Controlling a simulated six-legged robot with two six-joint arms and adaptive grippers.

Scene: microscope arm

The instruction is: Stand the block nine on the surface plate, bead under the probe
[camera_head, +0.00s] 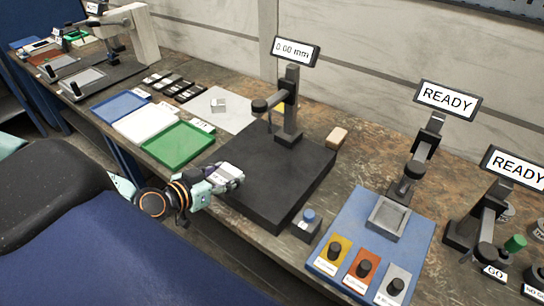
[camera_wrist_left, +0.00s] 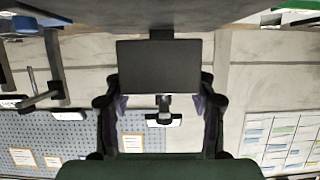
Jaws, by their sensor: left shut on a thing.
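My left gripper (camera_head: 229,177) is shut on a small pale block (camera_head: 232,171), which I take to be block nine. It is held at the left edge of the black surface plate (camera_head: 290,190) in the head view. The thin probe (camera_head: 270,125) points down, to the right of and behind the block. My right gripper is out of view.
Green (camera_head: 178,146), white and blue trays lie left of the plate. A small metal block (camera_head: 219,105) sits on a pale sheet behind. A wooden block (camera_head: 337,138) is at the plate's right. A blue button box (camera_head: 307,222) and blue panel (camera_head: 340,230) stand to the right.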

